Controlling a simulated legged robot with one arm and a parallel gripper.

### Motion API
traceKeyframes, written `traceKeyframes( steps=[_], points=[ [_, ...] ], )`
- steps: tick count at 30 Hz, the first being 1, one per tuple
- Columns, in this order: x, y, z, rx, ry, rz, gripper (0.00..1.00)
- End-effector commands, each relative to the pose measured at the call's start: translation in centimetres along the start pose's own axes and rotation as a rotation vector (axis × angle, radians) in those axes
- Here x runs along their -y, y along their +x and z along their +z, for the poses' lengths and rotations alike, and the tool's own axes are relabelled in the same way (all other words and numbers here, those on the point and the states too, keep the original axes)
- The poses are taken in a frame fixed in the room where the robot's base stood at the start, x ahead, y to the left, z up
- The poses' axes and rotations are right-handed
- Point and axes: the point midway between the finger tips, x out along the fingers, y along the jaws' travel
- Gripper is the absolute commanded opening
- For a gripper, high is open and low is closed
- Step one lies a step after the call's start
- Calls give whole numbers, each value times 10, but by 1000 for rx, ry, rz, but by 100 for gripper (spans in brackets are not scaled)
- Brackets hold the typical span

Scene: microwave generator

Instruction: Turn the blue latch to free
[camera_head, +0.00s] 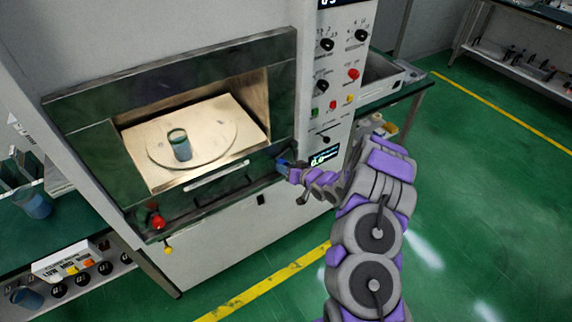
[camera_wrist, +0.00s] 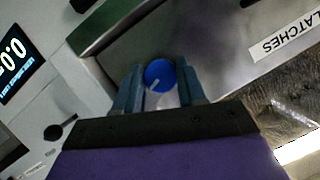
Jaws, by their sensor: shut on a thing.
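The blue latch (camera_wrist: 160,75) is a round blue knob with a pale pointer mark, near the middle of the wrist view. My gripper (camera_wrist: 160,88) has its two blue-grey fingers on either side of the knob and is shut on it. In the head view my gripper (camera_head: 284,166) is at the lower right corner of the microwave front, left of the small lit display. There the latch is mostly hidden by the gripper. A label reading "LATCHES" (camera_wrist: 284,33) is on the panel to the right in the wrist view.
The microwave chamber (camera_head: 255,95) shows a round plate (camera_head: 215,150) with a blue-grey cup (camera_head: 180,146). A control panel (camera_head: 338,75) with knobs and buttons rises above my gripper. A red knob (camera_head: 156,221) is at the lower left. Green floor is open at right.

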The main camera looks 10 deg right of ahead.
Motion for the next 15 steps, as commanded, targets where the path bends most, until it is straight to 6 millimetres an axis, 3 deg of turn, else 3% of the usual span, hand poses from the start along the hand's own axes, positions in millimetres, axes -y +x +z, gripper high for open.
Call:
traceKeyframes(
  steps=[15],
  points=[
    [-3,-2,-1,0,432,-177,10]
  ],
)
